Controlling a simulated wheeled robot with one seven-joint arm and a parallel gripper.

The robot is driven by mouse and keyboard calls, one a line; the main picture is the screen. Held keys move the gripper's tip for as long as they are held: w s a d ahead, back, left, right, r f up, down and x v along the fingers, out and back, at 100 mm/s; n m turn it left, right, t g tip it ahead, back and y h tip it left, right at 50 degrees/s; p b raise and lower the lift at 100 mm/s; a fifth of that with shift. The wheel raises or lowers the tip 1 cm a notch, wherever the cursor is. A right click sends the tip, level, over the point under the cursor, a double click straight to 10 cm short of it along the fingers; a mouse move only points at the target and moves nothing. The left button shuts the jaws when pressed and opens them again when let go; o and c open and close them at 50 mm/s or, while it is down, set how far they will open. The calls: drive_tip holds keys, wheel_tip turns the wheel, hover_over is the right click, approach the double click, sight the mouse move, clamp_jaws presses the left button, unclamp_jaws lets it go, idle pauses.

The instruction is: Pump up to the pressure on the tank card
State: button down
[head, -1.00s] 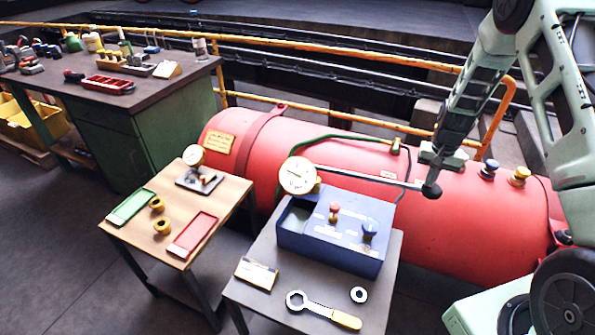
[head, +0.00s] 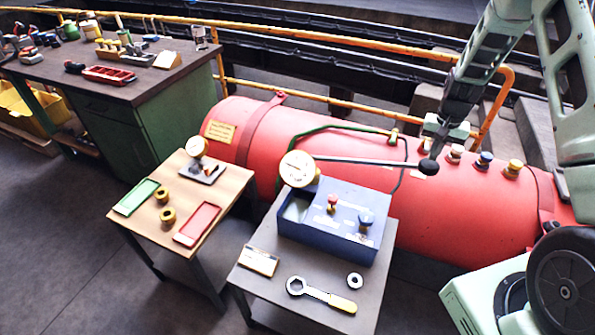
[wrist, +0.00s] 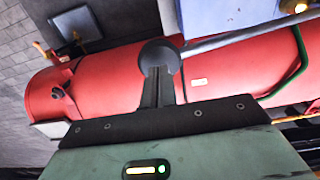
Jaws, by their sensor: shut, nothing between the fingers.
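The blue pump box (head: 318,247) stands on a small grey table, with a red knob (head: 332,203) and a blue knob (head: 366,221) on top. Its round white gauge (head: 297,169) is at the back left; the reading is too small to tell. A grey lever (head: 365,161) runs right from the gauge to a black ball (head: 429,167). My gripper (head: 438,146) is shut and empty, right at the ball; contact is unclear. In the wrist view the ball (wrist: 158,55) sits at the tips of the shut fingers. A yellow card (head: 219,131) is on the red tank (head: 330,160); its text is unreadable.
A wrench (head: 320,295), a ring (head: 354,280) and a card (head: 258,261) lie before the pump box. A wooden table (head: 150,213) with trays stands left. An orange rail (head: 340,45) runs behind.

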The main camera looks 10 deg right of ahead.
wheel_tip(320, 180, down, 16)
drive_tip(key=b, duration=1.1)
wheel_tip(320, 180, up, 16)
drive_tip(key=p, duration=1.1)
drive_tip(key=shift+a, duration=0.1)
drive_tip(key=shift+f, duration=0.1)
wheel_tip(320, 180, down, 16)
drive_tip(key=b, duration=1.1)
wheel_tip(320, 180, up, 16)
drive_tip(key=p, duration=1.1)
